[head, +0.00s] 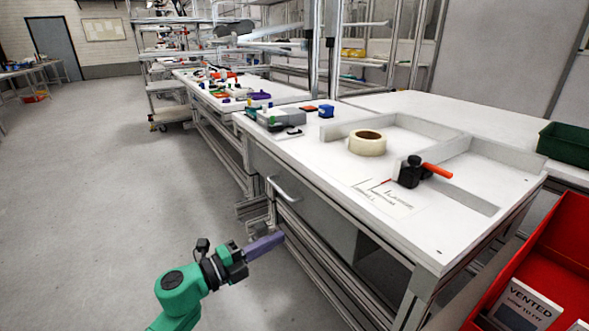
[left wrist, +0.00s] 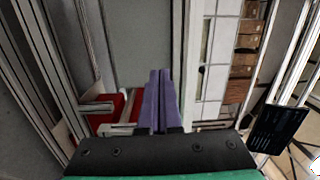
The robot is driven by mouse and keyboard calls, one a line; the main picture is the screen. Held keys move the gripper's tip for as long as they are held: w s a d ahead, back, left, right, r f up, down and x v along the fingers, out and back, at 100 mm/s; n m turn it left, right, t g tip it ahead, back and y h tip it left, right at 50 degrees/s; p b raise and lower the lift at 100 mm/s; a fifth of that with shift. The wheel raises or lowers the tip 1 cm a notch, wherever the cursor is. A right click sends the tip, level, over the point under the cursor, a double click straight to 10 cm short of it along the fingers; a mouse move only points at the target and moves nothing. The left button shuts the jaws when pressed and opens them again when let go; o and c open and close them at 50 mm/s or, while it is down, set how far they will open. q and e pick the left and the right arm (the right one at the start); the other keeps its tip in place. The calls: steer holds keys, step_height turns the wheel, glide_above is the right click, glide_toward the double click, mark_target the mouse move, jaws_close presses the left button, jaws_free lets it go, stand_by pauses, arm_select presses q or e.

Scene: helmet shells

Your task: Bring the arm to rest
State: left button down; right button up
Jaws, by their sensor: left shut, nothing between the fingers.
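My left gripper (head: 264,245) has purple fingers and a green arm that comes in from the bottom left of the head view. It hangs in front of the workbench, below the tabletop level and near the bench's side frame. In the left wrist view the two purple fingers (left wrist: 158,100) lie together, shut, with nothing between them. My right gripper is not in view.
The white workbench (head: 300,150) holds a tape roll (head: 367,143) and a black tool with an orange handle (head: 412,172). A drawer handle (head: 283,188) juts out above the gripper. A red bin (head: 565,262) stands at the right. The floor (head: 90,210) at left is clear.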

arm_select(q)
steer(key=w+a+f+n+t+y, duration=0.1)
steer(key=a+f+n+t+y, duration=0.4)
steer(key=a+f+n+y, duration=0.9)
steer(key=s+a+f+n+g+y, duration=0.1)
steer(key=s+a+f+n+g, duration=0.2)
steer(key=s+f+n+g, duration=0.65)
steer(key=s+f+n+g+p, duration=0.15)
steer(key=s+f+p, duration=0.25)
steer(key=s+p, duration=0.45)
steer(key=s+f+n+g+p, duration=0.1)
steer(key=s+f+g+p, duration=0.3)
steer(key=s, duration=0.8)
steer(key=s+a+r+p, duration=0.1)
steer(key=s+a+p, duration=0.2)
steer(key=s+p, duration=1)
steer(key=shift+a+p, duration=0.25)
steer(key=shift+p, duration=0.45)
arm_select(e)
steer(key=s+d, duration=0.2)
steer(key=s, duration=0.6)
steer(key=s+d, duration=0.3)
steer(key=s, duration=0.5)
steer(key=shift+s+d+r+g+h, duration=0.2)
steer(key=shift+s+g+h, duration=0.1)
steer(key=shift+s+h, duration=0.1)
